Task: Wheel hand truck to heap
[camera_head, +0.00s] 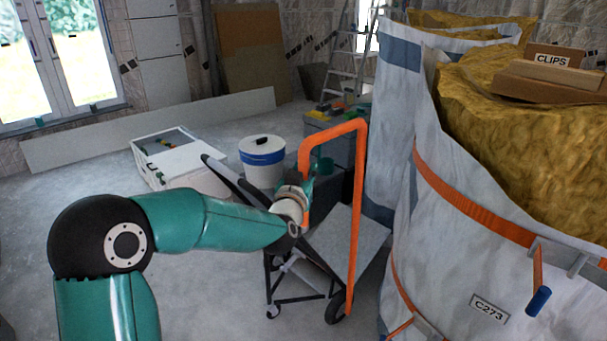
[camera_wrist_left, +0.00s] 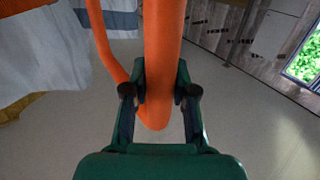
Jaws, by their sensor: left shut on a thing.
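The hand truck (camera_head: 359,200) has an orange tube frame, a grey plate, black struts and small wheels. It stands on the floor right of centre in the head view, beside the large white bags. My left gripper (camera_head: 307,190) is at the left upright of the orange frame. In the left wrist view, my left gripper (camera_wrist_left: 159,95) has its fingers on either side of the orange tube (camera_wrist_left: 163,45) and is shut on it. My forearm and gripper hide part of the truck. My right gripper is not in view. No separate floor heap can be made out.
A large white bag (camera_head: 440,250) of yellow-brown material, marked C273, stands close right of the truck. Boxes marked CLIPS (camera_head: 553,57) lie on top. A white bucket (camera_head: 262,160), a white crate (camera_head: 180,160) and a stepladder (camera_head: 350,60) stand behind. Floor at left is mostly clear.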

